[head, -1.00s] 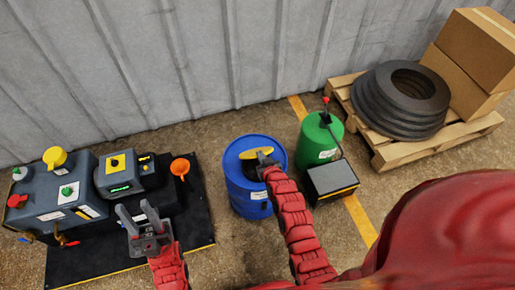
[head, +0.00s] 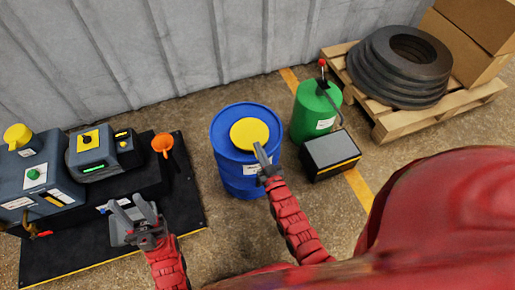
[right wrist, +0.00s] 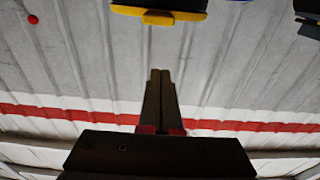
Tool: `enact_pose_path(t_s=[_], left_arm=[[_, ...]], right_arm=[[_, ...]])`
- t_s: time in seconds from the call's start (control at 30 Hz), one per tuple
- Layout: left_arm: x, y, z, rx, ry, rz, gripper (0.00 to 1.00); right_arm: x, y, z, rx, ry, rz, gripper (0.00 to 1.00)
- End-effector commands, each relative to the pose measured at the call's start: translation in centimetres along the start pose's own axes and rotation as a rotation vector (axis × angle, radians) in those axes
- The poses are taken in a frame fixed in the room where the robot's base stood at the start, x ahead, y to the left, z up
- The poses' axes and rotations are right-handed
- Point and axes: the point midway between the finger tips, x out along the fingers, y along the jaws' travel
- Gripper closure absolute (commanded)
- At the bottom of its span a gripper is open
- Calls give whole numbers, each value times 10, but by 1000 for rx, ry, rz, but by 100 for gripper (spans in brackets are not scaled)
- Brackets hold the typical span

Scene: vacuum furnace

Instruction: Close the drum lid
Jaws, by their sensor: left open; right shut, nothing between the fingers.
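The blue drum (head: 243,180) stands upright on the floor in the middle of the head view. Its round yellow lid (head: 249,133) shows as a full disc that looks flat on the drum top, with no dark opening visible. My right gripper (head: 261,153) is shut and empty at the near right edge of the drum top, close to the lid; whether it touches is unclear. Its closed fingers also show in the right wrist view (right wrist: 160,95). My left gripper (head: 132,212) is open and empty, left of the drum, above the black platform.
Grey machines (head: 100,155) and an orange funnel (head: 163,145) stand on the black platform (head: 60,262) at left. A green canister (head: 314,115) and a dark box (head: 330,155) stand right of the drum. A pallet (head: 395,125) holds black rings. A corrugated wall closes the back.

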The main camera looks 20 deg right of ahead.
Motion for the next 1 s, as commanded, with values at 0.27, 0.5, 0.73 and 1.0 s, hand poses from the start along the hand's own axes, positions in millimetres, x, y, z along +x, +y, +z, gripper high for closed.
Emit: enact_pose_path(t_s=[0.27,0.5,0.73,1.0], left_arm=[[-58,3,10,0,0,0,58],[-82,4,14,0,0,0,58],[-88,4,15,0,0,0,58],[-88,4,15,0,0,0,58]], right_arm=[[-10,0,42,-1,157,-1,100],[-14,0,56,0,258,0,100],[-15,0,60,0,293,-1,100],[-16,0,61,0,292,0,100]])
